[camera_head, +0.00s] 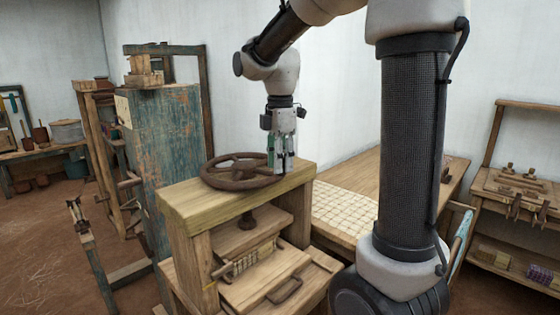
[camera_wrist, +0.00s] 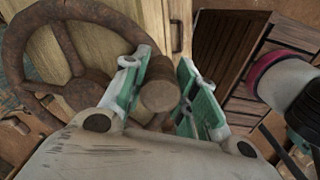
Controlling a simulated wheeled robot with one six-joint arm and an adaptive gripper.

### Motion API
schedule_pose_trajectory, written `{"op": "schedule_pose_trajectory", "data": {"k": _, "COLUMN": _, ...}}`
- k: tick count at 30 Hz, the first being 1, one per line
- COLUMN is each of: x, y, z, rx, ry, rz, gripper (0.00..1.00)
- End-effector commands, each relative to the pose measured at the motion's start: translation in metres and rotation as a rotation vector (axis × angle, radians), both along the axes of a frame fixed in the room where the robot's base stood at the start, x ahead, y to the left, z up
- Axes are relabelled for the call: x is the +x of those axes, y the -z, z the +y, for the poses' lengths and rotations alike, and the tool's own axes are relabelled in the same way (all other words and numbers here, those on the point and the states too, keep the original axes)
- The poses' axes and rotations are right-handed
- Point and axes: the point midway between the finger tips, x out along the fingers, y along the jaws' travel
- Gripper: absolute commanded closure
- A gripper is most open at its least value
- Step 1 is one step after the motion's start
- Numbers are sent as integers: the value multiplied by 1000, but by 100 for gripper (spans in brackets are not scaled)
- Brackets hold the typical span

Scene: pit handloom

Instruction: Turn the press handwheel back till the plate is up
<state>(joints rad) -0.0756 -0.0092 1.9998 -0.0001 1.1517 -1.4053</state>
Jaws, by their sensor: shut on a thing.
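The rusty press handwheel (camera_head: 243,171) lies flat on top of the wooden press frame (camera_head: 190,207). My gripper (camera_head: 281,168) points down at the wheel's right side. In the wrist view my gripper (camera_wrist: 160,95) is shut on the handle knob (camera_wrist: 160,84) of the handwheel (camera_wrist: 65,50), with one green finger on each side. Below the top beam, a dark screw end (camera_head: 247,221) shows above the wooden press plate (camera_head: 250,235). A pale ribbed bundle (camera_head: 245,261) lies under the plate, and I cannot tell whether they touch.
A table with a pale grid (camera_head: 345,210) stands right of the press. A weathered blue cabinet (camera_head: 165,140) stands behind left. Shelves (camera_head: 525,190) stand at far right. Open floor (camera_head: 40,240) lies at left.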

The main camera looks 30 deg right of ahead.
Motion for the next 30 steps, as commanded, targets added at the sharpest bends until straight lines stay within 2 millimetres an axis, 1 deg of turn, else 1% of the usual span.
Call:
{"op": "schedule_pose_trajectory", "data": {"k": 1, "x": 1, "y": -1, "z": 0, "rx": 0, "ry": 1, "rz": -3, "gripper": 66}}
{"op": "schedule_pose_trajectory", "data": {"k": 3, "x": 1, "y": -1, "z": 0, "rx": 0, "ry": 1, "rz": -3, "gripper": 53}}
{"op": "schedule_pose_trajectory", "data": {"k": 6, "x": 1, "y": -1, "z": 0, "rx": 0, "ry": 1, "rz": -4, "gripper": 51}}
{"op": "schedule_pose_trajectory", "data": {"k": 7, "x": 1, "y": -2, "z": 0, "rx": 0, "ry": 1, "rz": -4, "gripper": 49}}
{"op": "schedule_pose_trajectory", "data": {"k": 10, "x": 1, "y": -10, "z": 0, "rx": 0, "ry": 1, "rz": -5, "gripper": 49}}
{"op": "schedule_pose_trajectory", "data": {"k": 14, "x": 1, "y": -33, "z": 0, "rx": 0, "ry": 1, "rz": -6, "gripper": 49}}
{"op": "schedule_pose_trajectory", "data": {"k": 21, "x": 1, "y": -87, "z": 0, "rx": 1, "ry": 1, "rz": -5, "gripper": 49}}
{"op": "schedule_pose_trajectory", "data": {"k": 25, "x": 1, "y": -107, "z": 0, "rx": 0, "ry": 1, "rz": -3, "gripper": 49}}
{"op": "schedule_pose_trajectory", "data": {"k": 30, "x": 0, "y": -119, "z": 0, "rx": 0, "ry": 1, "rz": -1, "gripper": 49}}
